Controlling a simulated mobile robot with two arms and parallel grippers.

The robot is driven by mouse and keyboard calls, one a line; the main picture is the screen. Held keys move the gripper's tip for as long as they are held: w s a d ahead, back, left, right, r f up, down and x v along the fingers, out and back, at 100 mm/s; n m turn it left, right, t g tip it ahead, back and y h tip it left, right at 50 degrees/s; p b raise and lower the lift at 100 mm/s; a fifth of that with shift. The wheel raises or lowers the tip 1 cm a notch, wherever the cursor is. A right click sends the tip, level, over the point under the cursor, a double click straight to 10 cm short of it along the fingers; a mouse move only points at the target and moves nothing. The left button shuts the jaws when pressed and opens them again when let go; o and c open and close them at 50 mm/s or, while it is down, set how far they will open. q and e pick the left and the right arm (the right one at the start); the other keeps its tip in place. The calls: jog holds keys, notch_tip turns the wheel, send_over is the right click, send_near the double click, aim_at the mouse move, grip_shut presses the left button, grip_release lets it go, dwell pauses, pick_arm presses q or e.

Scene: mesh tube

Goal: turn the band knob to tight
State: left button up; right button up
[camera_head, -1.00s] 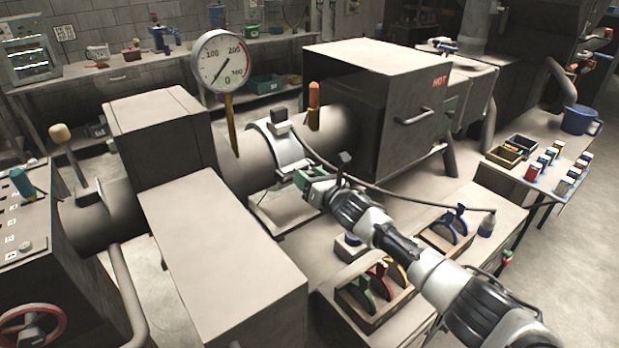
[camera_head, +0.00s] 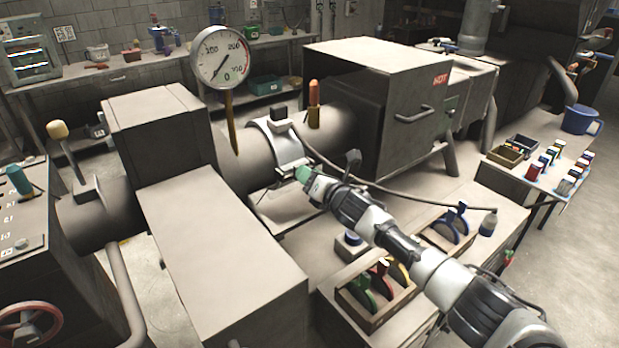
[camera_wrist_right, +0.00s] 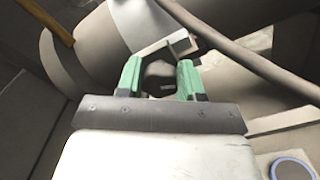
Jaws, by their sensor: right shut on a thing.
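A pale metal band (camera_head: 286,148) wraps around the grey tube (camera_head: 245,166), with a dark block (camera_head: 279,114) on its top. My right gripper (camera_head: 303,174) reaches the lower front side of the band from the right. In the right wrist view its green fingers (camera_wrist_right: 160,80) are closed on a dark knob (camera_wrist_right: 160,70) just below the band (camera_wrist_right: 145,22). The fingers hide much of the knob, and its marking cannot be read. My left gripper is not in view.
A gauge (camera_head: 220,57) stands over the tube on a yellow stem. A cable (camera_head: 385,188) runs from the band past my right arm. A box marked HOT (camera_head: 375,70) stands behind. A tray with coloured clamps (camera_head: 366,318) lies below the arm.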

jog(key=shift+m, duration=1.3)
jog(key=o, duration=0.9)
jog(key=shift+o, duration=0.2)
jog(key=shift+d, duration=0.15)
jog(key=b+v, duration=0.1)
jog(key=v, duration=0.9)
jog(key=shift+s+d+b, duration=0.2)
jog(key=shift+s+b, duration=0.1)
jog(key=shift+f, duration=0.1)
